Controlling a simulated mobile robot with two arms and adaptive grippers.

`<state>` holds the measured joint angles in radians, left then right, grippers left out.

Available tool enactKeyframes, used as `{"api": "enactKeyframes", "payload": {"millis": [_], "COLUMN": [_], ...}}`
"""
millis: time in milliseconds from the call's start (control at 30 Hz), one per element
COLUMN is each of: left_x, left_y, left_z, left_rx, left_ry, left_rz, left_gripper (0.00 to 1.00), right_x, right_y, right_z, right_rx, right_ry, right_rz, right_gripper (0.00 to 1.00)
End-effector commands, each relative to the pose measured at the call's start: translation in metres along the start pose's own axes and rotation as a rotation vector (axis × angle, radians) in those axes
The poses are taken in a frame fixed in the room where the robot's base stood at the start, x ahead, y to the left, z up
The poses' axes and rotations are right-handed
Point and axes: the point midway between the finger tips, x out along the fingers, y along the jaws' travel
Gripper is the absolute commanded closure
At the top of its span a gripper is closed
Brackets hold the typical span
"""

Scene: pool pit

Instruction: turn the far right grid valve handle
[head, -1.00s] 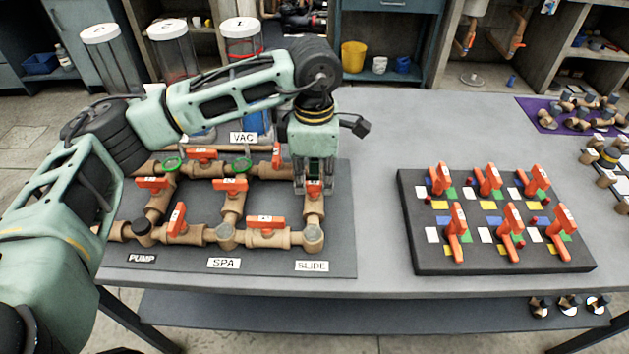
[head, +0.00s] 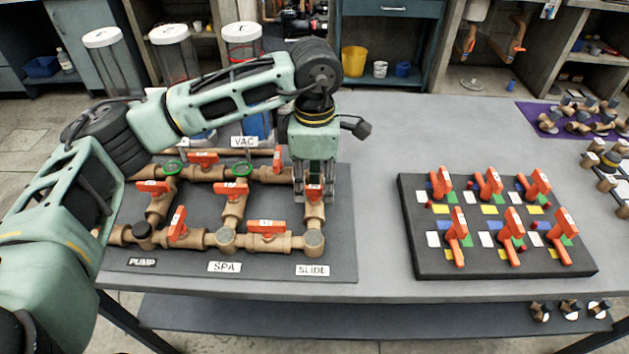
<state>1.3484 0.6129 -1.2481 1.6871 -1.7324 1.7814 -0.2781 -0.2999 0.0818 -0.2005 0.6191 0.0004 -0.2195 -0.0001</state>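The pipe grid (head: 190,237) of brown pipes with orange valve handles lies on a dark board at the left of the table. Its right-hand vertical pipe has an orange valve handle (head: 314,193), partly hidden by my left gripper (head: 314,198). That gripper points straight down, with its fingers apart on either side of this handle. I cannot tell whether they touch it. Another orange handle (head: 277,158) stands upright just left of the gripper, on the back pipe. My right gripper is not in view.
A black block (head: 500,262) with several orange handles and coloured squares lies at the right. Parts lie on a purple mat (head: 540,118) at the back right. Clear tabletop (head: 378,190) separates the board and block. Clear canisters (head: 172,55) stand behind the grid.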

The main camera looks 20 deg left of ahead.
Motion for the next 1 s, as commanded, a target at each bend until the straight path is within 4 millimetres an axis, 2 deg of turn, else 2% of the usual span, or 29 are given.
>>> {"api": "enactKeyframes", "payload": {"millis": [400, 533, 700, 1000], "left_x": [-0.082, -0.102, -0.115, -0.116], "left_y": [0.001, 0.001, 0.001, 0.001], "left_z": [0.001, 0.0, 0.0, 0.0], "left_rx": [0.0, 0.0, 0.0, 0.0], "left_ry": [-0.002, -0.002, -0.001, -0.001], "left_rz": [0.005, 0.004, 0.001, 0.001], "left_gripper": [0.72, 0.72, 0.72, 0.72], "right_x": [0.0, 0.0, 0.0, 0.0], "right_y": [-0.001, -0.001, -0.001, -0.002], "right_z": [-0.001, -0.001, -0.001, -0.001], "right_rx": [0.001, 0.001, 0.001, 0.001], "right_ry": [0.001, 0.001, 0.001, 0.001], "right_rz": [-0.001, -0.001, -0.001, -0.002], "right_gripper": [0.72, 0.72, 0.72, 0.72]}}
